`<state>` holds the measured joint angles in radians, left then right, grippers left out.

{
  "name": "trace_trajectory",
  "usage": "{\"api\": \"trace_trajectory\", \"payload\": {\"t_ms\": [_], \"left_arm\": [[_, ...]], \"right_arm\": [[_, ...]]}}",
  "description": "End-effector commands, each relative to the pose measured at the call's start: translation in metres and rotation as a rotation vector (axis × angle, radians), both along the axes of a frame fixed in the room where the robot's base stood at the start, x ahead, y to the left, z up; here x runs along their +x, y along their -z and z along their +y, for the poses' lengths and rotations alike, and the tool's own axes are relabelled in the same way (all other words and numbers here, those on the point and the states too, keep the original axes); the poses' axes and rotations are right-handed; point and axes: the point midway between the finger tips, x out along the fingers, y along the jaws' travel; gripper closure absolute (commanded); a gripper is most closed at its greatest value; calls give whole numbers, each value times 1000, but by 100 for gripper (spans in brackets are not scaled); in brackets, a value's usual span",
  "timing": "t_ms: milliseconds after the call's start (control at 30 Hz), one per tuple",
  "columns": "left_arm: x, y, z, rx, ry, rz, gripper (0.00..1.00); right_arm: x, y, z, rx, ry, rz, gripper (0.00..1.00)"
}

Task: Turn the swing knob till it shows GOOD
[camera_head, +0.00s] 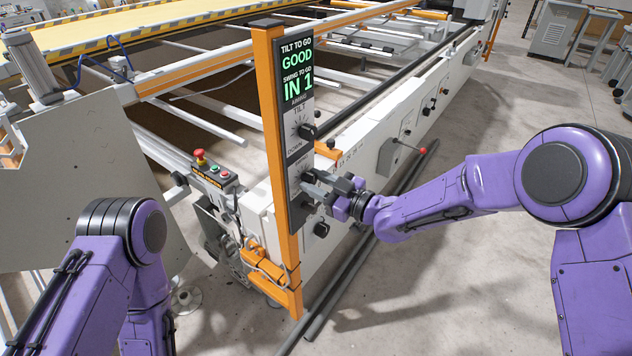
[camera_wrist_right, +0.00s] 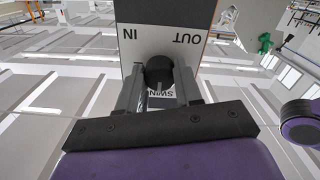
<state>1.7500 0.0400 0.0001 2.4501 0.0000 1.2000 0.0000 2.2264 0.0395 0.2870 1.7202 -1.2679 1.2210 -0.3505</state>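The display (camera_head: 297,75) on the orange post reads TILT TO GO GOOD on top and SWING TO GO IN 1 below, in green. The dark tilt knob (camera_head: 307,131) is under it. My right gripper (camera_head: 314,182) is at the lower part of the panel. In the right wrist view the black round swing knob (camera_wrist_right: 158,74) sits between my right fingers (camera_wrist_right: 159,85), which lie close against both sides of it. IN and OUT labels show around it, upside down. In the head view the gripper mostly hides this knob. My left arm is in view at lower left, but its gripper is not.
An orange post (camera_head: 277,170) carries the panel. A control box with a red stop button (camera_head: 200,155) is left of it. A red-tipped lever (camera_head: 422,150) stands out from the white machine side. Long dark tubes (camera_head: 345,275) lie along the floor. Open floor is at the lower right.

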Motion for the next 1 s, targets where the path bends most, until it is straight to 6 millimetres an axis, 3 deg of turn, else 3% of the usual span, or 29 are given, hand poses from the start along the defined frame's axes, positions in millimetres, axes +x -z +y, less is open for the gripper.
{"api": "trace_trajectory", "payload": {"t_ms": [367, 1000], "left_arm": [[0, -3, 0, 0, 0, 0, 100], [0, -14, 0, 0, 0, 0, 100]], "right_arm": [[0, -1, 0, 39, 1, 51, 96], [1, -2, -1, 270, 1, 366, 96]]}}
